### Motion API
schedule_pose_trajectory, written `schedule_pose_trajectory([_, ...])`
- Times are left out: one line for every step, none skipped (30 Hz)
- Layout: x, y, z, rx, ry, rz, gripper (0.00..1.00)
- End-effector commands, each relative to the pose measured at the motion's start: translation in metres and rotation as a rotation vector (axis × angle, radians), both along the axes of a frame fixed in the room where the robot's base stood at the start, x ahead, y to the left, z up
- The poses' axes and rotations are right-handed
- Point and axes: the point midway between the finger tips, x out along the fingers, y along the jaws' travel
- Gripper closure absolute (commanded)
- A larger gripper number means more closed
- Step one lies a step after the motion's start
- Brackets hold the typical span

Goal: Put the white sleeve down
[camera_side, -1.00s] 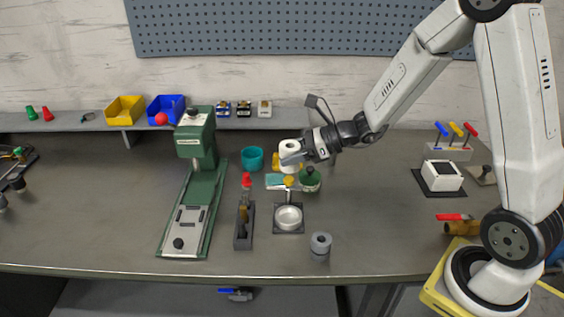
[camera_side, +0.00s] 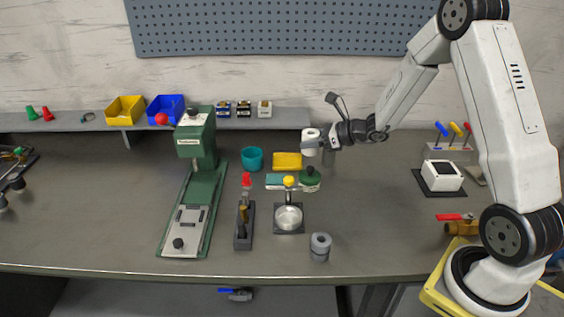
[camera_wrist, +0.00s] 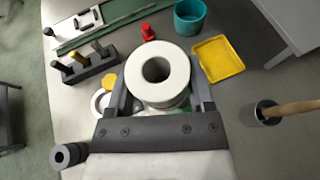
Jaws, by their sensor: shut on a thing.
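The white sleeve (camera_side: 311,137) is a short, thick ring with a hole through it. My gripper (camera_side: 322,141) is shut on it and holds it upright in the air above the bench. In the wrist view the sleeve (camera_wrist: 157,75) sits between the two fingers, its dark bore facing the camera. In the side view it is just above and behind a green round object (camera_side: 309,180). The sleeve hides part of what lies under it in the wrist view.
A yellow tray (camera_side: 287,161) and a teal cup (camera_side: 252,158) are to the left. A white dish (camera_side: 288,217), a grey sleeve (camera_side: 320,246) and a green press (camera_side: 195,190) stand nearer the front. The bench (camera_side: 370,220) right of these is clear.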

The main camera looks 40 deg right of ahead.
Motion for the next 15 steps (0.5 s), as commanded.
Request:
schedule_pose_trajectory([0.002, -0.01, -0.004, 0.001, 0.0, -0.024, 0.96])
schedule_pose_trajectory([0.002, -0.014, -0.005, 0.001, 0.001, -0.033, 0.96])
schedule_pose_trajectory([0.003, -0.019, -0.007, 0.001, 0.001, -0.044, 0.96])
schedule_pose_trajectory([0.003, -0.021, -0.008, 0.001, 0.001, -0.05, 0.96])
schedule_pose_trajectory([0.004, -0.023, -0.008, 0.001, 0.001, -0.055, 0.96])
schedule_pose_trajectory([0.004, -0.025, -0.009, 0.0, 0.001, -0.059, 0.96])
schedule_pose_trajectory([0.004, -0.026, -0.009, 0.0, 0.001, -0.061, 0.96])
schedule_pose_trajectory([0.004, -0.026, -0.009, 0.0, 0.001, -0.062, 0.96])
schedule_pose_trajectory([0.004, -0.026, -0.009, 0.0, 0.001, -0.062, 0.96])
schedule_pose_trajectory([0.004, -0.026, -0.009, 0.0, 0.001, -0.062, 0.96])
schedule_pose_trajectory([0.005, -0.026, -0.01, 0.0, 0.001, -0.062, 0.96])
schedule_pose_trajectory([0.005, -0.026, -0.01, 0.0, 0.001, -0.061, 0.96])
schedule_pose_trajectory([0.006, -0.026, -0.01, 0.0, 0.001, -0.061, 0.96])
schedule_pose_trajectory([0.007, -0.027, -0.011, 0.0, 0.001, -0.061, 0.96])
schedule_pose_trajectory([0.009, -0.027, -0.012, 0.002, 0.001, -0.06, 0.96])
